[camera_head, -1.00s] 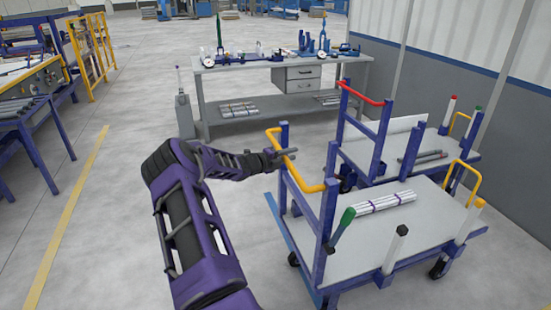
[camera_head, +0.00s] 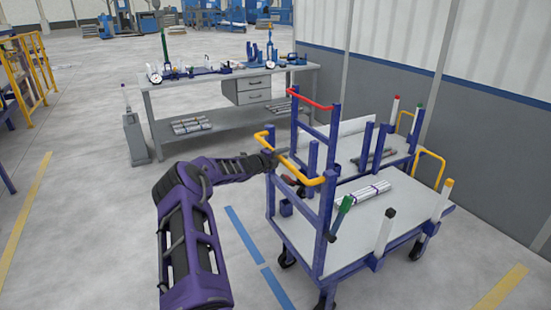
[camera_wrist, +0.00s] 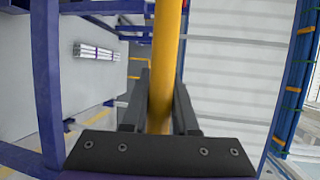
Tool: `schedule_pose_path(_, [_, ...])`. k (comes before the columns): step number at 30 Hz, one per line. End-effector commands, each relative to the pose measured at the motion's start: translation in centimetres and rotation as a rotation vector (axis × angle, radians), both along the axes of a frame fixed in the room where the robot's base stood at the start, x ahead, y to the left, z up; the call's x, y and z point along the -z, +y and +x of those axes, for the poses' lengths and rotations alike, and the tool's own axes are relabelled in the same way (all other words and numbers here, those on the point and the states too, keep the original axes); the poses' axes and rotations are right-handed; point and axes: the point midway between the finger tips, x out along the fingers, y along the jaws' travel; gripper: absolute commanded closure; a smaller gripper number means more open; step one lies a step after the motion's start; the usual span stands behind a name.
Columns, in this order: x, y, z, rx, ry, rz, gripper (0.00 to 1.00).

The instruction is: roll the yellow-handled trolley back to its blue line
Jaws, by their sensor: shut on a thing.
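The yellow-handled trolley (camera_head: 380,228) stands right of centre, with blue posts and a grey deck. Its yellow handle (camera_head: 308,178) is at its left end. My gripper (camera_head: 271,160) is shut on this handle near its far end. In the wrist view the yellow bar (camera_wrist: 166,60) runs between the two fingers (camera_wrist: 160,100). A blue line (camera_head: 258,255) lies on the floor to the left of the trolley, apart from its wheels. A bundle of pipes (camera_head: 363,194) lies on the deck and also shows in the wrist view (camera_wrist: 94,51).
A red-handled trolley (camera_head: 312,103) stands close behind the yellow-handled one. A grey workbench (camera_head: 190,98) with tools stands at the back. A grey wall (camera_head: 480,130) is on the right.

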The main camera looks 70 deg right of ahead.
Motion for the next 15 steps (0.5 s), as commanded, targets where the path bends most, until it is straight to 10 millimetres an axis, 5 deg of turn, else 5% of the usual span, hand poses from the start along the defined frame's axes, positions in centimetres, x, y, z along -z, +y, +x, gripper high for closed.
schedule_pose_path(15, [0.07, -0.72, -0.69, 0.001, 0.000, 0.001, 1.00])
